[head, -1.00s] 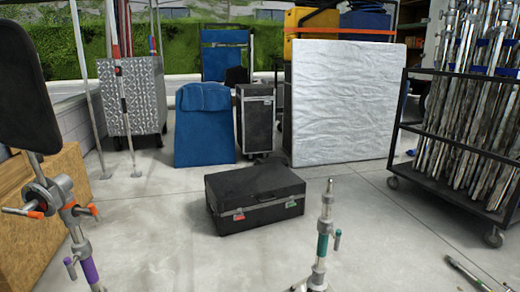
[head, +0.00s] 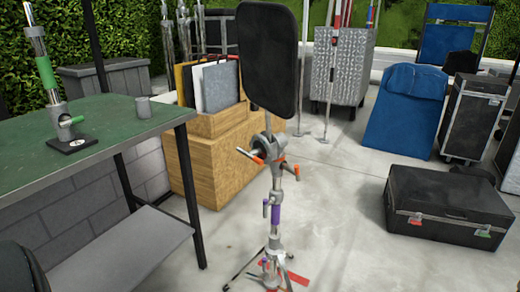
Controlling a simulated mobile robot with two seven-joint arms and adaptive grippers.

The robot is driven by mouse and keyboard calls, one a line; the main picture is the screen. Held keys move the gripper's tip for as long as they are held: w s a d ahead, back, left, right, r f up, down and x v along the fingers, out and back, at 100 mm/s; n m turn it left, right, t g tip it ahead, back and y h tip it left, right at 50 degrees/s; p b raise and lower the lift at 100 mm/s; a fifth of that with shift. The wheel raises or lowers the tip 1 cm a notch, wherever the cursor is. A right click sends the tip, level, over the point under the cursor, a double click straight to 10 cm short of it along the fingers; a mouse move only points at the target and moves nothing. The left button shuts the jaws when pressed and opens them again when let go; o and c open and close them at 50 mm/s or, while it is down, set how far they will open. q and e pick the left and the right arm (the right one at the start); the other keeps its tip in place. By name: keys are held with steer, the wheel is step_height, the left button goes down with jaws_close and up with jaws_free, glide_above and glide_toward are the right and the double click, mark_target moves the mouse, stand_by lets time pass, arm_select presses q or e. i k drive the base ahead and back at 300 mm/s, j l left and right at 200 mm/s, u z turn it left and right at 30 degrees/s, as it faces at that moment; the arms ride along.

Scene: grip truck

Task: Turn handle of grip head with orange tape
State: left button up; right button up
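A grip head (head: 270,150) of grey metal sits on top of an upright stand (head: 275,215) in the middle of the head view. One handle with an orange tip (head: 256,160) points left from the head, and another orange-taped part (head: 294,168) sticks out on its right. A black rectangular panel (head: 268,60) rises above the head on a short rod. The stand has purple tape on its column and red marks near its foot. Neither of my grippers shows.
A green-topped table (head: 120,140) with a green-taped metal stand piece (head: 52,85) is at left. A wooden box (head: 225,170) with upright boards stands behind the grip stand. A black case (head: 447,205) lies at right. Floor between stand and case is clear.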

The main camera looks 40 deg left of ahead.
mark_target(252, 154)
steer(key=u, duration=1.2)
